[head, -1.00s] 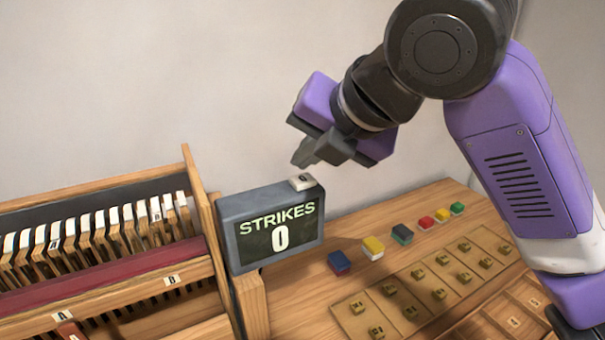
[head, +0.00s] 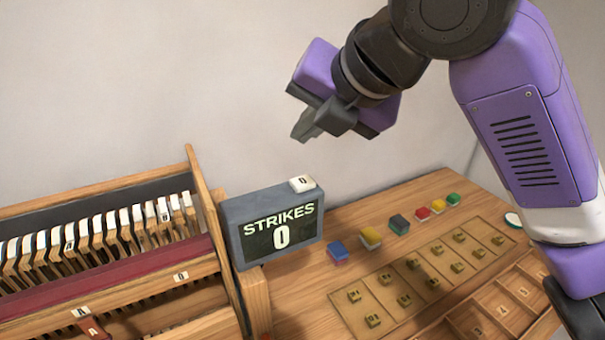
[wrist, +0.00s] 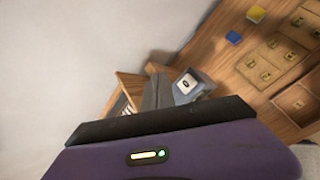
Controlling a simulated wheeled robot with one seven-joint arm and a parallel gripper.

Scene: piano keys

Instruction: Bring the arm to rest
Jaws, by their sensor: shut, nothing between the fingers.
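My gripper (head: 303,127) hangs in the air above and behind the strikes display, pointing down and to the left in the head view. Its fingers are together and hold nothing. In the wrist view my gripper (wrist: 157,92) shows its dark fingers close together, left of the display. My purple arm comes down from the top right of the head view. The strikes display (head: 272,222) reads "STRIKES 0". A small white block (head: 302,184) marked with a dark character sits on top of it. My gripper is clear of both.
A piano action with white-topped keys (head: 97,237) and a red rail (head: 105,275) stands at the left. Coloured blocks (head: 371,238) line the wooden table. A tray with small brass pieces (head: 335,299) lies in front. A pale wall is behind.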

